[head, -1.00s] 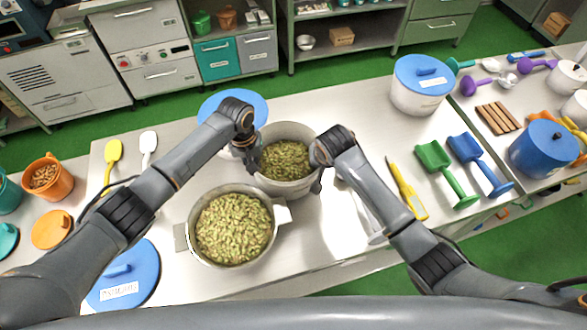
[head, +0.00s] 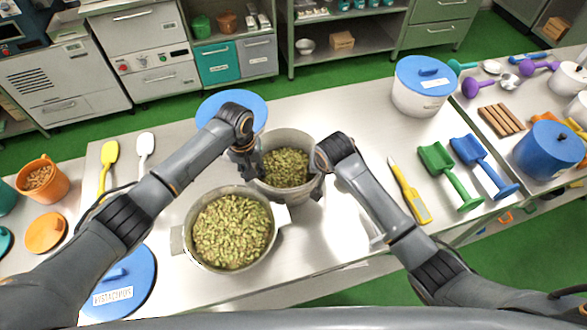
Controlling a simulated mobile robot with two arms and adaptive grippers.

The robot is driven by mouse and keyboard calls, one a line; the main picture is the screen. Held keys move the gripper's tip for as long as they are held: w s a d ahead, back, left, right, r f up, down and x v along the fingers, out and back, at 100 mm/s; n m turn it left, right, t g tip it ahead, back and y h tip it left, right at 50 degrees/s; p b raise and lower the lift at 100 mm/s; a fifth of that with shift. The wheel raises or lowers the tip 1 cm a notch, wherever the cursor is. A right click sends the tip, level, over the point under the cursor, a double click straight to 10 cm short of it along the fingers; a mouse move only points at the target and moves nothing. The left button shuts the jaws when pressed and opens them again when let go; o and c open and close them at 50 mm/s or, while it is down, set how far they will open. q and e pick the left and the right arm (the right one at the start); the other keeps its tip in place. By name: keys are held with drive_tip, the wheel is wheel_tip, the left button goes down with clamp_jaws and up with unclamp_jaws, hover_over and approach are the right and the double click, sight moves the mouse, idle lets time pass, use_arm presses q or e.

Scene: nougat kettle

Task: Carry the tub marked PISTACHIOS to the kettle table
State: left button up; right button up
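A pale open tub (head: 303,137) filled with green pistachios stands near the middle of the kitchen table, between my two grippers. No label shows on its visible side. My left gripper (head: 249,166) is at its left rim and my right gripper (head: 318,183) is at its right side. The fingertips are small and partly hidden by my wrists, so I cannot tell whether they grip the tub. A blue lid (head: 140,262) with a label that seems to read PISTACHIOS lies at the lower left. Which table is the kettle table is not clear.
A wide metal pan (head: 186,252) of pistachios stands close to the tub's lower left. Another blue lid (head: 258,107) lies behind it. A lidded white tub (head: 418,101), a yellow-handled tool (head: 410,193) and scoops (head: 450,175) are to the right. Green floor lies beyond the table.

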drive_tip(key=shift+s+r, duration=0.1)
drive_tip(key=shift+r, duration=0.1)
use_arm(q)
wheel_tip(320, 180, up, 11)
drive_tip(key=shift+a+r, duration=0.15)
drive_tip(key=shift+a, duration=0.3)
use_arm(e)
drive_tip(key=v, duration=1.1)
drive_tip(key=shift+r, duration=0.25)
drive_tip(key=shift+s, duration=0.1)
